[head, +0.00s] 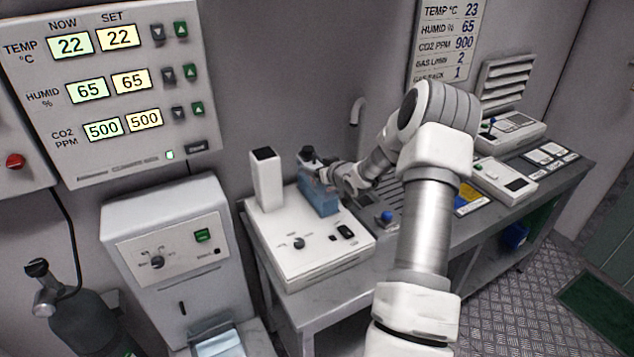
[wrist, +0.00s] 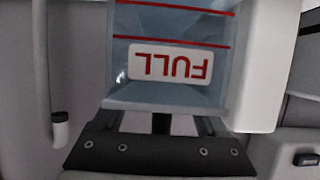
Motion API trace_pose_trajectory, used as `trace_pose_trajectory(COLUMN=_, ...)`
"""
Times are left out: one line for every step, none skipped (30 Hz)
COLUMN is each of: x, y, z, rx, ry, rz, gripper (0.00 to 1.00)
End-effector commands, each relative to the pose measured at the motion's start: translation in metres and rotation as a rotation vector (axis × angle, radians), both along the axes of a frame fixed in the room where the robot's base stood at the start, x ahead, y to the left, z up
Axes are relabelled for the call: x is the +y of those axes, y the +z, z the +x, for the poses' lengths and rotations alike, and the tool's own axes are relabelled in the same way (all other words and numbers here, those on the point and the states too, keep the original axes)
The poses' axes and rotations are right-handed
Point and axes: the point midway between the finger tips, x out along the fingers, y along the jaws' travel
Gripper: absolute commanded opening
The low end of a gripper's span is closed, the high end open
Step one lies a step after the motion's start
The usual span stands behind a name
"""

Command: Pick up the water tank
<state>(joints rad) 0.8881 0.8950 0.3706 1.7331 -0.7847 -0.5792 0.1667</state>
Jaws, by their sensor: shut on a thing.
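The water tank (head: 318,193) is a translucent blue box with a dark cap, at the back of a white machine on the bench. In the wrist view the tank (wrist: 190,88) fills the upper middle, with red lines and an upside-down FULL label. My gripper (head: 335,176) reaches it from the right and is shut on its upper part. In the wrist view only the dark base of my gripper (wrist: 160,125) shows clearly, and the fingertips are hidden. I cannot tell whether the tank still touches the machine.
The white machine (head: 310,243) has a knob and a switch, with a white post (head: 266,180) left of the tank. A grey cabinet (head: 180,250) stands at left, near a gas cylinder (head: 75,310). Other devices (head: 503,180) stand on the bench (head: 560,170) at right.

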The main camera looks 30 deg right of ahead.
Motion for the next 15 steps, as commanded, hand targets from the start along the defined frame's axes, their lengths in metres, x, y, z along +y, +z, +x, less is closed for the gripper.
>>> trace_pose_trajectory(x=0.0000, y=-0.0001, z=-0.0001, rx=0.000, ry=0.000, rz=-0.001, gripper=0.03)
trace_pose_trajectory(x=0.0000, y=-0.0001, z=-0.0001, rx=0.000, ry=0.000, rz=-0.001, gripper=0.00)
trace_pose_trajectory(x=0.0000, y=-0.0001, z=-0.0003, rx=0.001, ry=0.000, rz=-0.001, gripper=0.00)
trace_pose_trajectory(x=0.0000, y=-0.0001, z=-0.0003, rx=0.001, ry=0.000, rz=-0.001, gripper=0.00)
trace_pose_trajectory(x=0.0000, y=-0.0001, z=-0.0003, rx=0.001, ry=0.000, rz=-0.001, gripper=0.00)
trace_pose_trajectory(x=-0.0003, y=0.0028, z=0.0009, rx=-0.005, ry=0.001, rz=-0.002, gripper=0.00)
trace_pose_trajectory(x=-0.0003, y=0.0028, z=0.0009, rx=-0.005, ry=0.001, rz=-0.002, gripper=0.00)
trace_pose_trajectory(x=-0.0003, y=0.0028, z=0.0009, rx=-0.005, ry=0.001, rz=-0.002, gripper=0.00)
trace_pose_trajectory(x=-0.0003, y=0.0028, z=0.0009, rx=-0.005, ry=0.001, rz=-0.002, gripper=0.00)
trace_pose_trajectory(x=-0.0003, y=0.0028, z=0.0009, rx=-0.005, ry=0.001, rz=-0.002, gripper=0.00)
trace_pose_trajectory(x=-0.0003, y=0.0028, z=0.0009, rx=-0.005, ry=0.001, rz=-0.002, gripper=0.00)
trace_pose_trajectory(x=-0.0003, y=0.0028, z=0.0009, rx=-0.005, ry=0.001, rz=-0.002, gripper=0.00)
trace_pose_trajectory(x=-0.0004, y=0.0031, z=0.0009, rx=-0.005, ry=0.001, rz=-0.002, gripper=0.00)
trace_pose_trajectory(x=-0.0004, y=0.0036, z=0.0009, rx=-0.005, ry=0.001, rz=-0.002, gripper=0.00)
trace_pose_trajectory(x=-0.0004, y=0.0047, z=0.0009, rx=-0.006, ry=0.001, rz=-0.002, gripper=0.00)
